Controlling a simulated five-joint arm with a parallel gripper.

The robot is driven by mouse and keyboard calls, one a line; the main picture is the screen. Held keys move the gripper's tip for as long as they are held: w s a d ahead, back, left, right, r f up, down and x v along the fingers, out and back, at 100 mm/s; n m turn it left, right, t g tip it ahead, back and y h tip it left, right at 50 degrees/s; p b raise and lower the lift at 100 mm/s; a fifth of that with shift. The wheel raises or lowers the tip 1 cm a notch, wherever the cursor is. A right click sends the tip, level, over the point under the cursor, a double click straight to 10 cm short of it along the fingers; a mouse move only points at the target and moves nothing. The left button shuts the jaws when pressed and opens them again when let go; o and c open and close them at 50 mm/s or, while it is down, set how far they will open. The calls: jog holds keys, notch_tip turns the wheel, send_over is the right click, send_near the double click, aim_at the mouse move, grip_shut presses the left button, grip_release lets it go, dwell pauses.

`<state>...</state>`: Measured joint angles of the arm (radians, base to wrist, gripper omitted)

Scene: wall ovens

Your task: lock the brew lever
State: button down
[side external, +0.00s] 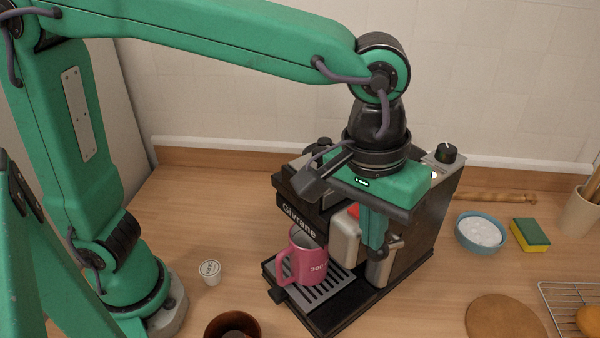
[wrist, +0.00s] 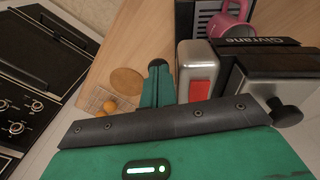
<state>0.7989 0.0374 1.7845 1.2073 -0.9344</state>
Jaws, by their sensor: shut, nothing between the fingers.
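The coffee machine (side external: 297,212), marked "Givrane", stands on the counter; its front also shows in the wrist view (wrist: 257,42). A black knob (wrist: 287,114) on a short stem juts from its silver head in the wrist view and looks like the brew lever; whether it is locked I cannot tell. My gripper (side external: 381,253) points down beside the silver side box with a red patch (wrist: 197,72). Its fingers (wrist: 157,68) are shut and empty, apart from the knob. My arm partly hides the machine's top in the side view.
A pink mug (side external: 306,258) stands on the drip tray (side external: 327,288). A white pod (side external: 210,271) and a brown bowl (side external: 232,325) are near the front. A blue bowl (side external: 481,232), a sponge (side external: 530,235) and a round board (side external: 505,318) are at right.

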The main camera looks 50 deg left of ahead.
jog(key=shift+s+f, duration=0.7)
jog(key=shift+f, duration=0.15)
jog(key=shift+f, duration=0.15)
jog(key=s+a+r, duration=0.1)
jog(key=s+r, duration=0.7)
jog(key=r, duration=0.1)
dwell(0.4)
